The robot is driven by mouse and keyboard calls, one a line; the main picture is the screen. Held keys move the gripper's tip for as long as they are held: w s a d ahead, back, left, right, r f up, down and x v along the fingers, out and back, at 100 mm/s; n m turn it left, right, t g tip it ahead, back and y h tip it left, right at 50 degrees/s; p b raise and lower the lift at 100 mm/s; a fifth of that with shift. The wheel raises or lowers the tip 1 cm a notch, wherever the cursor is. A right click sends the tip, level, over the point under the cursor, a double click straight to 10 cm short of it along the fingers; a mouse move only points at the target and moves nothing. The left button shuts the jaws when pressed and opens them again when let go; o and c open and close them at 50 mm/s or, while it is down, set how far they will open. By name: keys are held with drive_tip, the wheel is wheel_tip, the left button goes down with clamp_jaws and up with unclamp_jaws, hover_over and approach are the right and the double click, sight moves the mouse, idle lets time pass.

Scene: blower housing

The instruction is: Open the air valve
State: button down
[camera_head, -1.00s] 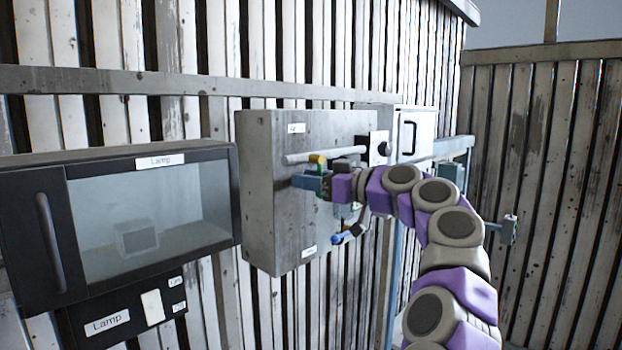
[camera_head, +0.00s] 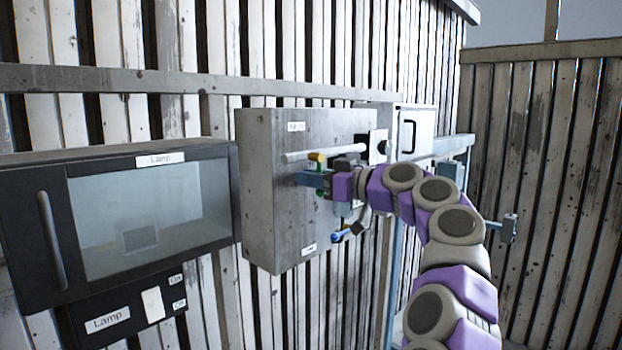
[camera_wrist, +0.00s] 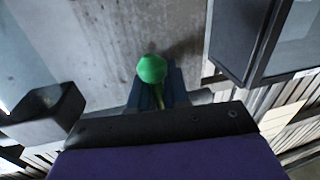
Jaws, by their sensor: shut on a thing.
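A grey metal panel box (camera_head: 275,215) is mounted on the plank wall. On its front are a white horizontal pipe (camera_head: 325,150), a yellow-ended fitting (camera_head: 317,157), a green-knobbed handle (camera_head: 320,193) and a blue-ended handle (camera_head: 345,235). Which fitting is the air valve cannot be read from the labels. My gripper (camera_head: 309,180) is at the green-knobbed handle. In the wrist view, the round green knob (camera_wrist: 152,68) sticks out, with its stem between my blue fingers, and my gripper (camera_wrist: 157,88) is shut on it. The handle's base is hidden.
A dark lamp cabinet (camera_head: 150,225) with a glass front stands left of the panel, with a labelled switch plate (camera_head: 125,310) below. A white box with a black handle (camera_head: 412,130) is to the right. The yellow and blue fittings are close to my gripper.

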drive_tip(key=shift+w+d, duration=0.1)
drive_tip(key=shift+d, duration=0.05)
drive_tip(key=shift+w+d+r+n+h+p, duration=0.15)
drive_tip(key=shift+w+d+n+h, duration=0.1)
drive_tip(key=shift+n, duration=0.7)
drive_tip(key=shift+w+d+r+n+h+p, duration=0.1)
drive_tip(key=shift+w+n+h+p, duration=0.15)
drive_tip(key=shift+n, duration=0.65)
drive_tip(key=shift+w+d+r+n+h+p, duration=0.1)
drive_tip(key=shift+w+d+n, duration=0.15)
drive_tip(key=shift+n, duration=0.7)
drive_tip(key=c, duration=1.2)
unclamp_jaws()
drive_tip(key=b+v, duration=0.2)
drive_tip(key=v, duration=1.5)
drive_tip(key=shift+w+d, duration=0.1)
drive_tip(key=shift+d, duration=0.15)
